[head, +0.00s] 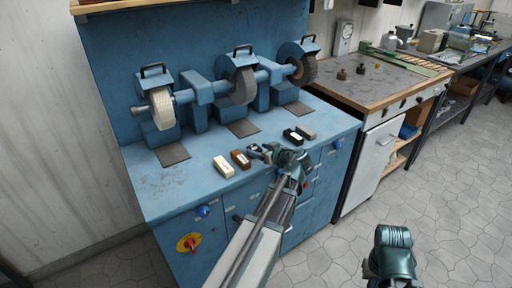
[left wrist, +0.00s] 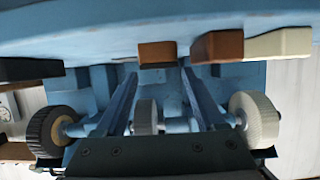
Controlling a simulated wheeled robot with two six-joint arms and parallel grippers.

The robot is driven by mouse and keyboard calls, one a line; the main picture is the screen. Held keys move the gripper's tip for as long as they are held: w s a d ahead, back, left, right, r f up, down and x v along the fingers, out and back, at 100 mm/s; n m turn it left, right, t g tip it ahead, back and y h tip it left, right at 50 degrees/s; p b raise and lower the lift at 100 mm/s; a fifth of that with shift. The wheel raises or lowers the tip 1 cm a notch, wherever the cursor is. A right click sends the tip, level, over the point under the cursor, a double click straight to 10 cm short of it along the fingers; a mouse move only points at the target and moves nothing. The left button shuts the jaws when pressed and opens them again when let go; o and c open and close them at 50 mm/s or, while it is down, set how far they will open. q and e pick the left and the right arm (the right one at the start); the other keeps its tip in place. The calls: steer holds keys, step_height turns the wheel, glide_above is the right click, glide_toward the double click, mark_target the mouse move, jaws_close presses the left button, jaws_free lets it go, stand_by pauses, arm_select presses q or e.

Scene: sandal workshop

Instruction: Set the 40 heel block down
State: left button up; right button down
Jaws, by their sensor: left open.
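My left gripper (head: 263,152) is at the front part of the blue bench top, among a row of small blocks, with its jaws open. In the left wrist view its two fingers (left wrist: 158,76) stand apart, with an orange-brown block (left wrist: 158,53) showing between their tips. I cannot tell whether they touch it. This block is mostly hidden by the gripper in the head view. I cannot read which block is marked 40. My right arm shows at the lower right of the head view; its jaws cannot be made out.
A white block (head: 223,166) and a brown block (head: 241,159) lie left of the left gripper; a black block (head: 293,137) and a grey block (head: 306,132) lie right. Grinding wheels (head: 162,108) stand behind on the blue bench (head: 165,190). A grey-topped workbench (head: 385,90) is to the right.

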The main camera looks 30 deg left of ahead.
arm_select(q)
steer(key=p+v, duration=0.3)
steer(key=v, duration=0.6)
steer(key=shift+d, duration=0.2)
steer(key=shift+s+r, duration=0.1)
steer(key=s+d+f+m+g+h, duration=0.1)
steer(key=s+d+f+m+h, duration=0.2)
steer(key=d, duration=0.5)
steer(key=s+d+f+m+g+h, duration=0.1)
steer(key=s+d+f+m+h, duration=0.2)
steer(key=d+f+m, duration=0.3)
steer(key=shift+s+d+f+h, duration=0.3)
steer(key=shift+s+d+f, duration=0.2)
steer(key=shift+s+d, duration=0.4)
steer(key=shift+o, duration=0.3)
steer(key=s+d+f+m+g+h, duration=0.1)
steer(key=s+d+m+h, duration=0.1)
steer(key=s+d+m, duration=0.2)
steer(key=s+d+f+m+g+h, duration=0.2)
steer(key=s+d+m, duration=0.2)
steer(key=d, duration=0.5)
steer(key=shift+s+d+f+h, duration=0.2)
steer(key=shift+s+d+h, duration=0.15)
steer(key=shift+s, duration=0.3)
steer(key=shift+a, duration=0.1)
